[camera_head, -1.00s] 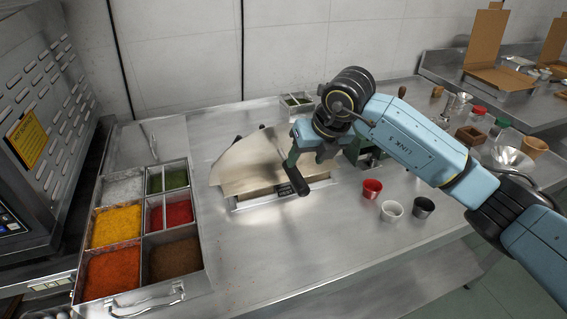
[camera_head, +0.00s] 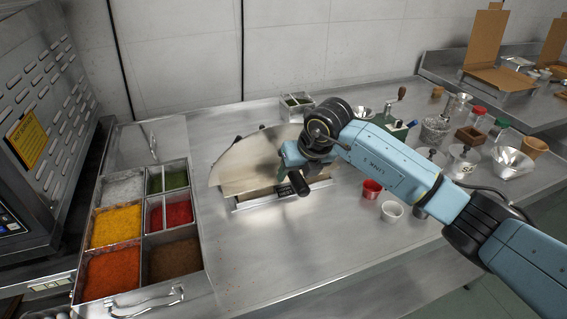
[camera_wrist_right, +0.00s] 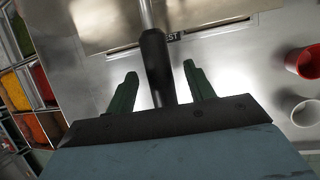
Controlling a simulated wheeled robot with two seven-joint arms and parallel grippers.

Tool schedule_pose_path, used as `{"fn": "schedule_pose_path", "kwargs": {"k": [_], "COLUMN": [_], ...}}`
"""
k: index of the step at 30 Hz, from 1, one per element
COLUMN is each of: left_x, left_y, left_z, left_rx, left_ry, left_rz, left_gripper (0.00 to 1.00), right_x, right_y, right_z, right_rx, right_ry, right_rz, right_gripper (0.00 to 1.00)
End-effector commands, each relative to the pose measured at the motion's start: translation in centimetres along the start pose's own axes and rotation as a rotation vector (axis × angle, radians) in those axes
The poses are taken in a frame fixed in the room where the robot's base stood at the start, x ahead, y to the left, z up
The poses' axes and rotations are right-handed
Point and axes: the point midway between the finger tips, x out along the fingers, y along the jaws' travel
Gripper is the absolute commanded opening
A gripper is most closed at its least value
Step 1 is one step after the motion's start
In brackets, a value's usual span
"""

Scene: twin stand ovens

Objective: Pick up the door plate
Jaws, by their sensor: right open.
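The door plate (camera_head: 245,163) is a flat, pale metal sheet with a curved upper edge, on a low metal frame (camera_head: 250,200) on the steel counter. In the right wrist view the plate (camera_wrist_right: 95,22) lies across the top, with a dark handle (camera_wrist_right: 155,60) on a metal rod pointing toward me. My right gripper (camera_wrist_right: 160,86) is open; its two green fingers stand either side of the handle, with a gap on both sides. In the head view the gripper (camera_head: 284,176) is over the plate's right part, and my wrist hides that part. My left gripper is out of view.
A tray (camera_head: 205,262) of coloured spices stands on the left. A red cup (camera_head: 371,188) and a white cup (camera_head: 391,211) stand right of the plate. A hand-cranked device (camera_head: 398,122), jars and a funnel (camera_head: 512,163) stand further right. The counter's front middle is clear.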

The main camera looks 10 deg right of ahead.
Motion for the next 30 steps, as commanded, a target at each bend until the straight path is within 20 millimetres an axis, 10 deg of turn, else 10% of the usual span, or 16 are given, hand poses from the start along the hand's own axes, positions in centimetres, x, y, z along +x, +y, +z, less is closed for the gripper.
{"fn": "schedule_pose_path", "kwargs": {"k": [20, 30], "left_x": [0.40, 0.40], "left_y": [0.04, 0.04], "left_z": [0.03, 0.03], "left_rx": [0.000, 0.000], "left_ry": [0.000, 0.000], "left_rz": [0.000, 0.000], "left_gripper": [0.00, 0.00], "right_x": [0.41, 0.41], "right_y": [-0.12, -0.12], "right_z": [-0.18, -0.18], "right_rx": [0.001, 0.001], "right_ry": [0.000, 0.000], "right_rz": [0.000, -0.001], "right_gripper": [0.53, 0.09]}}
